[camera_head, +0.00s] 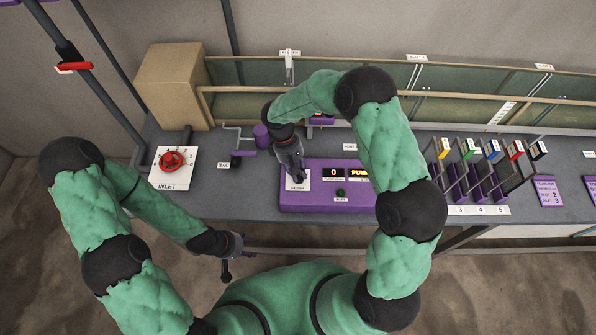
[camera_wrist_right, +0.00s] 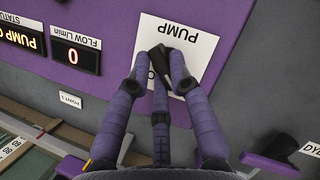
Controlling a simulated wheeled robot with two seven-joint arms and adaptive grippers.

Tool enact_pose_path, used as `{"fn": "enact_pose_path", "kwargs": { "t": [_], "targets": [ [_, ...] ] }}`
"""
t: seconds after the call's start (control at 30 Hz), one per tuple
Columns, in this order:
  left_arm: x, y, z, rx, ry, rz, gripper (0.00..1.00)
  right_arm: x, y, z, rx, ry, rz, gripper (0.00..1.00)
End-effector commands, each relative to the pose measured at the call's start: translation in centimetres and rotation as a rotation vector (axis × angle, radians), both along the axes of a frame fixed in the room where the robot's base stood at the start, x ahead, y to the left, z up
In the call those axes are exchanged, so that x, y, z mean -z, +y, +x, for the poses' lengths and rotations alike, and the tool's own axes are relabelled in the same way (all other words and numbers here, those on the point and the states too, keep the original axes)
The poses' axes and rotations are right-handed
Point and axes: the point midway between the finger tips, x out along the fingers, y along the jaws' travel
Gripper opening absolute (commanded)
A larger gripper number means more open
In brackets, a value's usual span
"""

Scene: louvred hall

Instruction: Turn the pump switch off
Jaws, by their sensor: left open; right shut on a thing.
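The pump switch is a small dark lever (camera_wrist_right: 158,56) on a white label plate marked PUMP (camera_wrist_right: 193,44), seen upside down in the right wrist view. The plate also shows on the purple console (camera_head: 325,204) in the head view. My right gripper (camera_head: 298,180) reaches down onto it. In the wrist view its purple fingers (camera_wrist_right: 160,75) are closed around the lever, hiding part of it and of the plate's lettering. My left gripper (camera_head: 228,268) is open and empty, in front of the bench and away from the console.
The console's display reads 0 flow (camera_wrist_right: 72,55), and a status text starting PUMP (camera_wrist_right: 20,38) is cut off. A red INLET valve (camera_head: 172,161) stands at left. Several coloured-tag levers (camera_head: 490,150) stand at right. A long glass tank (camera_head: 470,95) runs behind.

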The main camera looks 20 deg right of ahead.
Motion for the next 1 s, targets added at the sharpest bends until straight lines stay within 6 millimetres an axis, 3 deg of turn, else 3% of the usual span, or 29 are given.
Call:
{"fn": "enact_pose_path", "kwargs": {
  "t": [0.4,0.43,0.47,0.83,1.0],
  "targets": [
    [0.0,0.0,0.0,0.000,0.000,0.000,0.52,-0.1,0.0,0.2,-0.010,-0.006,0.000,0.00],
    [0.0,0.0,0.0,0.000,0.000,0.000,0.52,-0.1,0.0,0.2,-0.010,-0.006,0.000,0.24],
    [0.0,0.0,0.0,0.000,0.000,0.000,0.52,-0.1,0.0,0.2,-0.010,-0.006,0.000,0.31],
    [0.0,0.0,0.0,0.000,0.000,0.000,0.52,-0.2,0.0,0.2,-0.008,-0.002,0.000,0.31],
    [0.0,0.0,0.0,0.000,0.000,0.000,0.52,-1.8,0.4,0.8,-0.009,-0.007,0.000,0.31]
  ]
}}
